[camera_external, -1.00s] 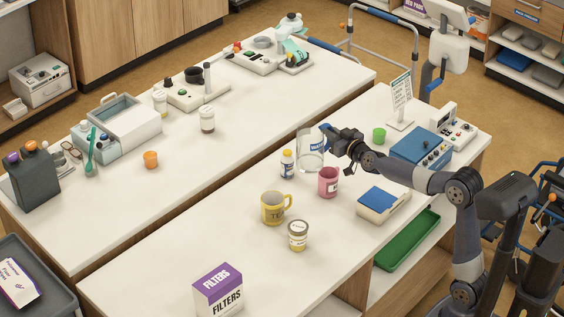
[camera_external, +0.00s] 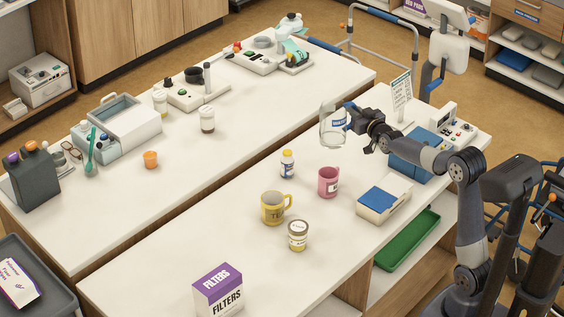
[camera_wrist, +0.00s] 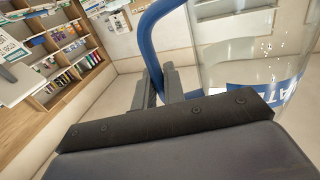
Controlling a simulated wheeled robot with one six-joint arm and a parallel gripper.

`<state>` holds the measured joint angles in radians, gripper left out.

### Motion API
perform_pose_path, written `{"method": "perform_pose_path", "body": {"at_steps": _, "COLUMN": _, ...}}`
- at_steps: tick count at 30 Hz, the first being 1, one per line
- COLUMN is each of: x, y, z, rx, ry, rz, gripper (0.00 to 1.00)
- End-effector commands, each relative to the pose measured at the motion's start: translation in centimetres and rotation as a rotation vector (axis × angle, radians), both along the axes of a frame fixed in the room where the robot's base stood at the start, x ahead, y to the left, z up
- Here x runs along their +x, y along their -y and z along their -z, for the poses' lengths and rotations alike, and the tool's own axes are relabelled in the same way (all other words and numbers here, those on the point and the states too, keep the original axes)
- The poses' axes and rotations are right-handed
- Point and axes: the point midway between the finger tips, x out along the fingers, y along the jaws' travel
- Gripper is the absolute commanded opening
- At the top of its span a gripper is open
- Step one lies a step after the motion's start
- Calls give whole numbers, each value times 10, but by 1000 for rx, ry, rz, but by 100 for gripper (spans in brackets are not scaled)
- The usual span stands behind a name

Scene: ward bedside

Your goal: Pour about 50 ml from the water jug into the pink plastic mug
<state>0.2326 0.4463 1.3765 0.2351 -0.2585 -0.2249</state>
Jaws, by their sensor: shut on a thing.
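The clear water jug (camera_external: 331,130) with a blue label is held up above the table, behind the pink mug, and looks upright or nearly so. My gripper (camera_external: 351,117) is shut on its blue handle. In the wrist view the fingers (camera_wrist: 160,85) close on the blue handle, and the jug's clear wall and blue label (camera_wrist: 262,90) fill the right side. The water level inside is hard to make out. The pink plastic mug (camera_external: 328,182) stands upright on the table, in front of and below the jug, apart from it.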

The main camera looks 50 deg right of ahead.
Motion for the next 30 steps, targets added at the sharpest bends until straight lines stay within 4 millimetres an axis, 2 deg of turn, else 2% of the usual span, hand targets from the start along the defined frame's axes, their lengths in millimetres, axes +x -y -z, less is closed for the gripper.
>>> {"method": "perform_pose_path", "body": {"at_steps": 1, "x": -2, "y": 8, "z": -6, "rx": -1, "ry": 1, "rz": 5, "gripper": 0}}
{"method": "perform_pose_path", "body": {"at_steps": 14, "x": -14, "y": 57, "z": -8, "rx": 0, "ry": 0, "rz": -19, "gripper": 0}}
{"method": "perform_pose_path", "body": {"at_steps": 21, "x": -26, "y": 82, "z": -2, "rx": 1, "ry": -3, "rz": -67, "gripper": 0}}
{"method": "perform_pose_path", "body": {"at_steps": 30, "x": -42, "y": 101, "z": 10, "rx": 2, "ry": -1, "rz": -137, "gripper": 0}}
